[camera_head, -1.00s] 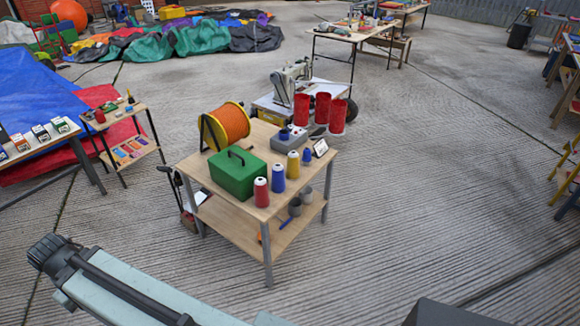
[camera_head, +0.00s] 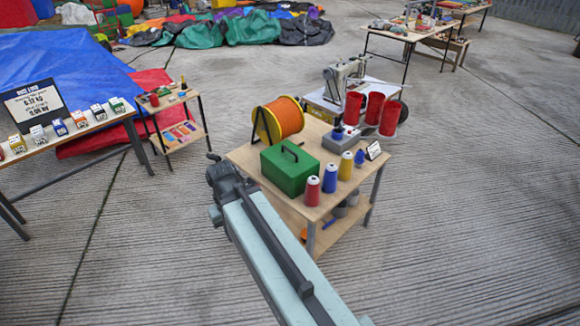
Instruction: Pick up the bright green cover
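A bright green box-shaped cover (camera_head: 288,170) with a dark handle on top sits on the wooden worktable (camera_head: 247,156), at its front left corner. It stands upright, and all of its top and its near sides show. My arm reaches up from the bottom of the picture, left of and in front of the table, and its dark joint shows left of the cover. In the picture there is a small gap between the arm and the cover. I cannot make out my gripper's fingers.
An orange cable reel (camera_head: 280,119) stands just behind the cover. Red (camera_head: 312,191), blue (camera_head: 330,184) and yellow (camera_head: 346,166) thread cones stand close on its right. A small shelf table (camera_head: 169,99) stands to the left. Concrete floor (camera_head: 450,240) on the right is clear.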

